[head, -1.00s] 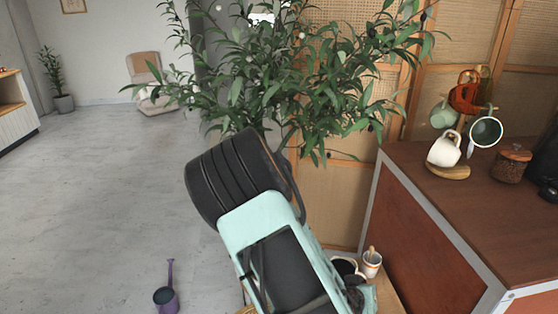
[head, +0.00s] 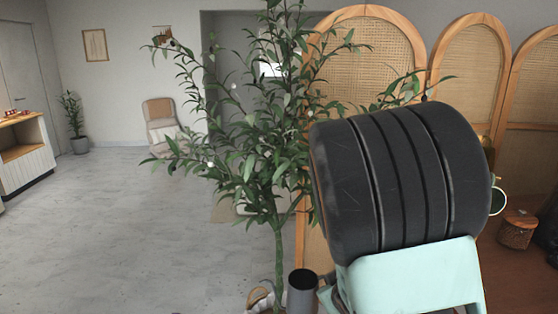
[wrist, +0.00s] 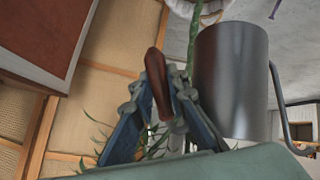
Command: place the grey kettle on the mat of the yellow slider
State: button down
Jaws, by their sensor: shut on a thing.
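The grey kettle (wrist: 232,80) is a plain metal cylinder with a thin spout on its right side in the wrist view. My gripper (wrist: 157,82) is shut on its brown wooden handle, which shows between the two blue-grey fingers. In the head view the kettle (head: 302,292) shows upright at the bottom, left of my arm, partly cut off by the frame edge. My arm hides the fingers there. No yellow slider or mat can be made out in either view.
A tall leafy plant (head: 277,150) stands just behind the kettle, its leaves near my arm. Rattan screens (head: 380,60) line the back right. A brown counter (head: 515,280) with a lidded jar (head: 517,230) is at right. Grey floor (head: 120,230) at left is clear.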

notch_tip(320, 180, up, 14)
jog(key=p, duration=1.2)
jog(key=shift+f, duration=0.15)
